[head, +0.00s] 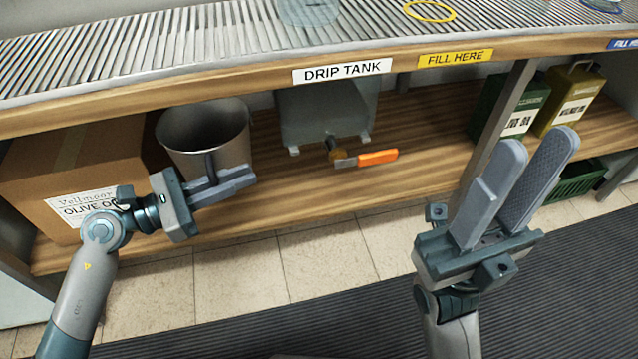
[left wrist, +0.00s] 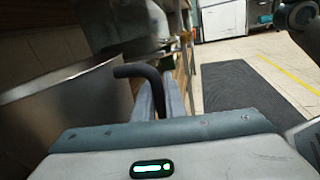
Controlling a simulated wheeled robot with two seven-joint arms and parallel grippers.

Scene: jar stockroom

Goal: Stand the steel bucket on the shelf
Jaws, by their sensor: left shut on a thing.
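The steel bucket (head: 205,130) is upright, between a cardboard box and the drip tank, over the wooden shelf (head: 420,140) under the counter. My left gripper (head: 238,180) is at the bucket's near side, shut on its dark handle (head: 211,165). The handle (left wrist: 145,76) also shows in the left wrist view between my fingers, with the bucket wall (left wrist: 65,110) at the left. My gripper hides part of the bucket's base, so I cannot tell whether it touches the shelf. My right gripper (head: 538,148) is open and empty, in front of the shelf at the right.
The cardboard box (head: 85,165) stands close at the bucket's left. The drip tank (head: 325,115) with an orange-handled tap (head: 378,157) is to the right. The counter edge (head: 240,90) overhangs the shelf. A post (head: 495,130) and green can (head: 520,110) stand further right.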

